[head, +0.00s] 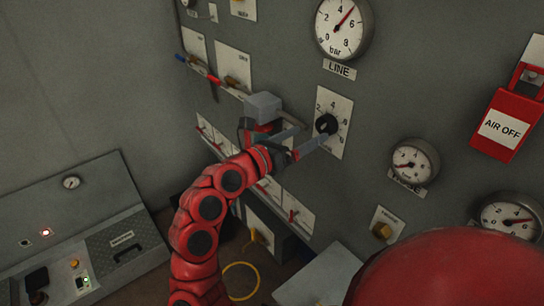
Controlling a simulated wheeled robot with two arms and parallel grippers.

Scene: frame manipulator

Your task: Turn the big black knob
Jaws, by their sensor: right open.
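The big black knob (326,123) sits at the centre of a white dial plate (336,105) with numbers around it, on the grey panel below the LINE gauge. My right gripper (315,131) is open, and its two grey fingers point at the knob from the left. The tip of the lower finger overlaps the lower edge of the knob in the head view. The upper finger ends a little short of it to the left. I cannot tell whether either finger touches the knob. My left gripper is not in view.
The LINE gauge (343,26) is above the dial, and a smaller gauge (413,164) is to its lower right. Levers on white plates (237,70) line the panel behind my right arm. A console (80,240) stands at the lower left.

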